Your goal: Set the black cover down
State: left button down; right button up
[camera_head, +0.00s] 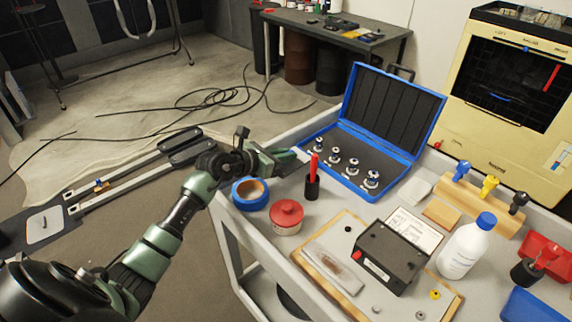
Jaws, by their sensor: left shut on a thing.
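My left gripper (278,161) reaches in from the left and is over the cart's back left edge, beside the open blue case. It is shut on a dark, flat piece, which seems to be the black cover; the jaws hide most of it, and its full shape cannot be told. A black box (391,257) with a red button stands on the wood-edged board (325,287) at the middle front of the cart. My right gripper is not in view.
The grey cart (236,220) carries a blue case (390,110) with several small metal parts, a blue tape roll (250,194), a red-lidded jar (287,217), a red-handled tool (313,178) and a white bottle (464,246). A cream machine (450,115) stands behind.

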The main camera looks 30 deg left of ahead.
pick_arm(q)
notch_tip(320, 180, down, 3)
jog(key=shift+f, duration=0.2)
